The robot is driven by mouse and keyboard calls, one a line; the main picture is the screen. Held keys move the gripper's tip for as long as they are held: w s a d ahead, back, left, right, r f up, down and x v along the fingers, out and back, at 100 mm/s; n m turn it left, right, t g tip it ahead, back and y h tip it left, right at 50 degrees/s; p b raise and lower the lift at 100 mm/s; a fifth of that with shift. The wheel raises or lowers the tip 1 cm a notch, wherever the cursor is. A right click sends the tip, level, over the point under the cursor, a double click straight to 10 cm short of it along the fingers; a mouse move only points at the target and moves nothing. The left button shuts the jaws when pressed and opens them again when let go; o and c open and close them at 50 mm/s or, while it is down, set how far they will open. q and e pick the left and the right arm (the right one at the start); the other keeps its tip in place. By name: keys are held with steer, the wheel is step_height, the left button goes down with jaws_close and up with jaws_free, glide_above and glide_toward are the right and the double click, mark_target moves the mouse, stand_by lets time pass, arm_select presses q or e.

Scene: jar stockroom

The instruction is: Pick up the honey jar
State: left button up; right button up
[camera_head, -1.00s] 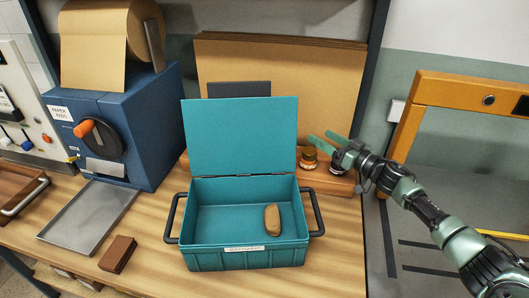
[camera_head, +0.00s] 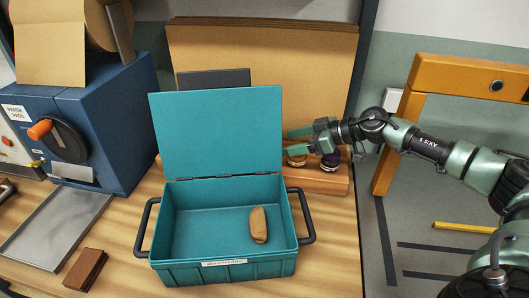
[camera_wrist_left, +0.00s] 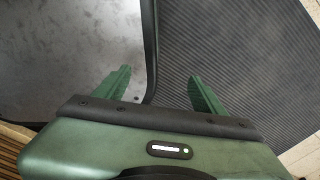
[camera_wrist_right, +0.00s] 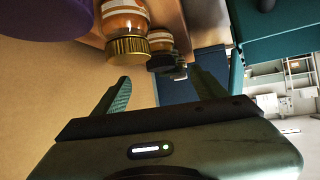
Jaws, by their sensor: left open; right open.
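A jar of amber content with a ribbed gold lid (camera_wrist_right: 127,46), which looks like the honey jar, shows at the top of the right wrist view, its label unreadable. My left gripper (camera_wrist_left: 159,76) is open and empty over a dark ribbed surface.
A dark-lidded jar (camera_head: 330,161) stands just right of the gold-lidded one. The open teal box (camera_head: 190,225), its lid raised, holds a brown lump (camera_head: 258,225) and stands in front. A brown block (camera_head: 85,270) and a metal tray (camera_head: 55,230) lie left. An orange frame (camera_head: 390,150) stands right.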

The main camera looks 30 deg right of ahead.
steer(key=x, duration=0.8)
steer(key=shift+s+d+f+p, duration=0.1)
steer(key=shift+f+p, duration=0.15)
steer(key=shift+p, duration=0.1)
steer(key=shift+s, duration=0.1)
jaws_close()
